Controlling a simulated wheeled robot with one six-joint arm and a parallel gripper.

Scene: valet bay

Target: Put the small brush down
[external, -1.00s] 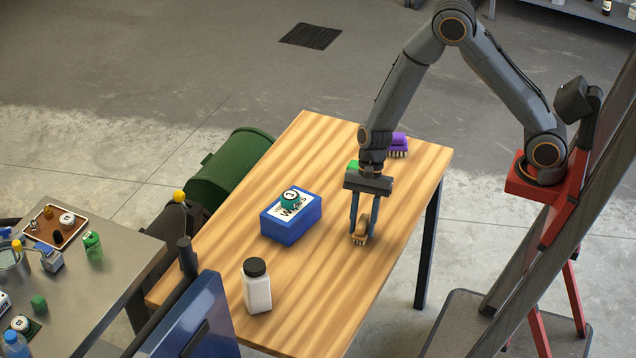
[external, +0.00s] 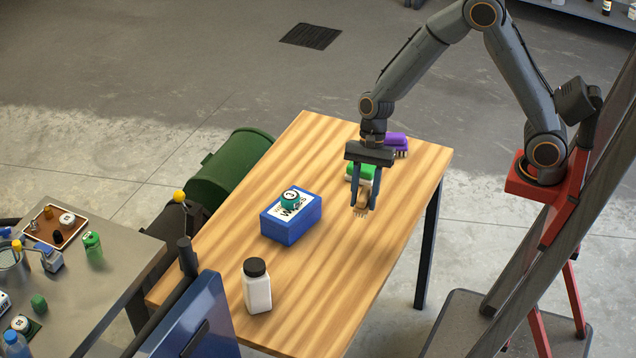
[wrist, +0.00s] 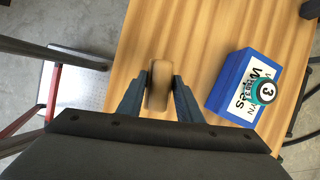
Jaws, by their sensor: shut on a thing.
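The small brush (wrist: 158,84) has a tan wooden back and is clamped between the two fingers of my gripper (wrist: 160,92) in the wrist view. In the external view my gripper (external: 366,198) points down over the wooden table (external: 215,230), shut on the small brush (external: 361,209), whose pale bristles face down. The brush appears to be held a little above the table top; the exact gap is hard to tell.
A blue wipes box (external: 290,228) with a teal number 3 ball (external: 289,199) on it stands to the left. A white bottle (external: 257,290) stands nearer. A green brush (external: 361,171) and purple brush (external: 396,141) lie behind my gripper. The table's near right part is bare.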

